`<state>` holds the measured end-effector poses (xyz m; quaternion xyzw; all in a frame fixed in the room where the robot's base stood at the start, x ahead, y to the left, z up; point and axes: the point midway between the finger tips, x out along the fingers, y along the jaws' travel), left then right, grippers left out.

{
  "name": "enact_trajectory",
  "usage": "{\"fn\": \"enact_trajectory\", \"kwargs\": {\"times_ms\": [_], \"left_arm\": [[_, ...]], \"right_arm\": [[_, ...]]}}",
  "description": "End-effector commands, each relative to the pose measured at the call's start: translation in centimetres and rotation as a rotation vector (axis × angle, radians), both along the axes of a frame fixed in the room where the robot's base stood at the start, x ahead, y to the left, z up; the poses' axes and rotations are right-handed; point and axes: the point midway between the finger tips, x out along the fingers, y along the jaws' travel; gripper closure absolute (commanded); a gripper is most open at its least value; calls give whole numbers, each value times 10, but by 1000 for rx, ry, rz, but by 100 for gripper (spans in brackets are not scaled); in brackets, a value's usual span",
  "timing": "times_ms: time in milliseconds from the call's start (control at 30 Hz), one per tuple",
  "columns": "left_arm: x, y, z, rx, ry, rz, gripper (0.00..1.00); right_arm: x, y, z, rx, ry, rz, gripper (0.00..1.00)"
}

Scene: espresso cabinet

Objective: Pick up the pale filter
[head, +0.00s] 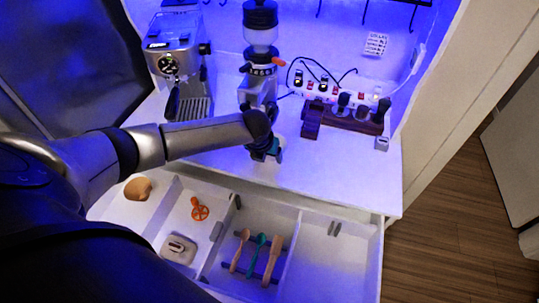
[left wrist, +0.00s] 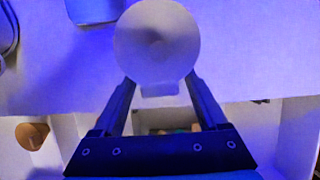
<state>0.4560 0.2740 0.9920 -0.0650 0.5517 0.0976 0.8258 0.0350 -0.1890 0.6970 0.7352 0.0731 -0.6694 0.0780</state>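The pale filter (left wrist: 157,42) shows in the left wrist view as a round, whitish disc with a short tab at its lower edge. My left gripper (left wrist: 162,80) has its two fingers apart, one on each side of the tab. The finger ends meet the disc's lower edge in the picture, and I cannot tell whether they touch it. In the head view my left gripper (head: 264,152) is low over the white counter, in front of the grinder, with a small pale patch of the filter (head: 280,143) beside it. My right gripper is not in view.
The grinder (head: 260,45) stands just behind the gripper, and the espresso machine (head: 178,58) is to its left. A dark wooden holder (head: 345,120) and power strip (head: 340,92) are to the right. Below, an open drawer (head: 330,225) holds spoons (head: 271,258) and an orange tool (head: 199,209).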

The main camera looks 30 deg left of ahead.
Motion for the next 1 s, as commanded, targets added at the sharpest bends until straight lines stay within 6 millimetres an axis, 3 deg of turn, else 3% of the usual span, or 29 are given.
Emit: {"fn": "enact_trajectory", "kwargs": {"times_ms": [67, 600, 1000], "left_arm": [[0, 0, 0, 0, 0, 0, 40], [0, 0, 0, 0, 0, 0, 100], [0, 0, 3, 0, -1, 0, 100]], "right_arm": [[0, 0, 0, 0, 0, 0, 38], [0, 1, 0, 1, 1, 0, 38], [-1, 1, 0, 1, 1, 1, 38]]}}
